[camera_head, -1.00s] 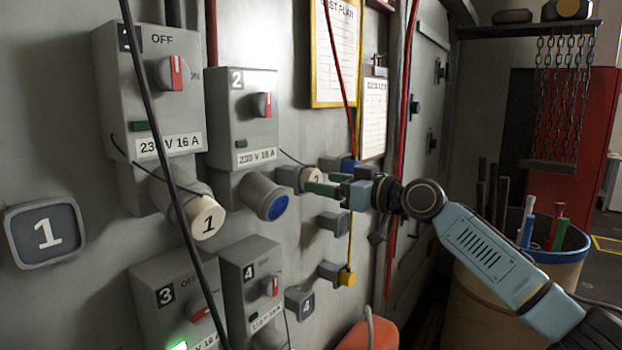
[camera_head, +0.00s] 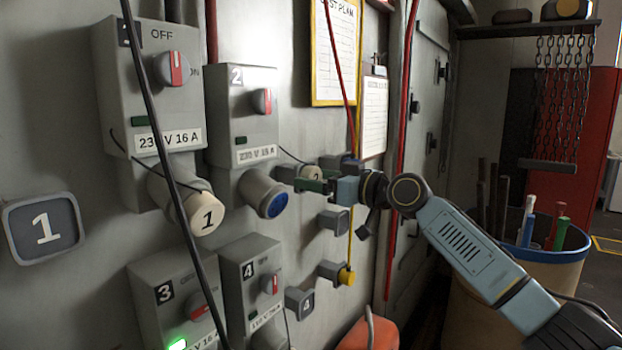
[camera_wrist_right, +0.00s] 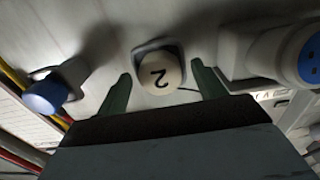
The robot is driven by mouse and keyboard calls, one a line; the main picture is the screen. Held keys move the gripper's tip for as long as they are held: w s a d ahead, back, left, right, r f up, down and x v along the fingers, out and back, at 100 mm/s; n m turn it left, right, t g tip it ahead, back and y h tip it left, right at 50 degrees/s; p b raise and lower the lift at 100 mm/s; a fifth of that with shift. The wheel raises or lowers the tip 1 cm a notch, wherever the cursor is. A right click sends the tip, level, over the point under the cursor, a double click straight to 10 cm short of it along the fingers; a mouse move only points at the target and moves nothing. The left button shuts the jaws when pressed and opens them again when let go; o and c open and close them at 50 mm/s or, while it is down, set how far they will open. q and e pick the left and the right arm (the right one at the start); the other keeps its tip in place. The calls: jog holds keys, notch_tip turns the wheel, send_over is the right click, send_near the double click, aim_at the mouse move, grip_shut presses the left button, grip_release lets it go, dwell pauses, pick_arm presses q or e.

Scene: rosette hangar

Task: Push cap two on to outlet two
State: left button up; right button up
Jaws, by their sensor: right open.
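Cap two (camera_head: 311,171) is a cream round cap marked 2, seated on a small grey wall holder to the right of outlet two. A thin cord runs up from it towards the box marked 2. In the right wrist view cap two (camera_wrist_right: 158,74) sits between my fingertips, its number upside down. My right gripper (camera_head: 316,182) is open, its green fingers beside the cap and partly covering it in the head view. Outlet two (camera_head: 272,204) is a bare blue socket face on a grey barrel under box 2. It also shows at the right wrist view's right edge (camera_wrist_right: 311,58). My left gripper is not in view.
Outlet one wears a cream cap marked 1 (camera_head: 206,220). A blue cap (camera_wrist_right: 45,95) sits on a neighbouring holder. Lower are an empty grey holder (camera_head: 333,221) and a yellow cap (camera_head: 345,276). A black cable (camera_head: 158,130) hangs across the left.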

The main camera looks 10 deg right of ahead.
dwell(0.8)
jog(key=shift+c, duration=0.4)
jog(key=c, duration=1.2)
jog(key=shift+c, duration=0.2)
jog(key=shift+s+d, duration=0.1)
jog(key=shift+d, duration=0.05)
jog(key=shift+b+v, duration=0.45)
jog(key=shift+v, duration=2.4)
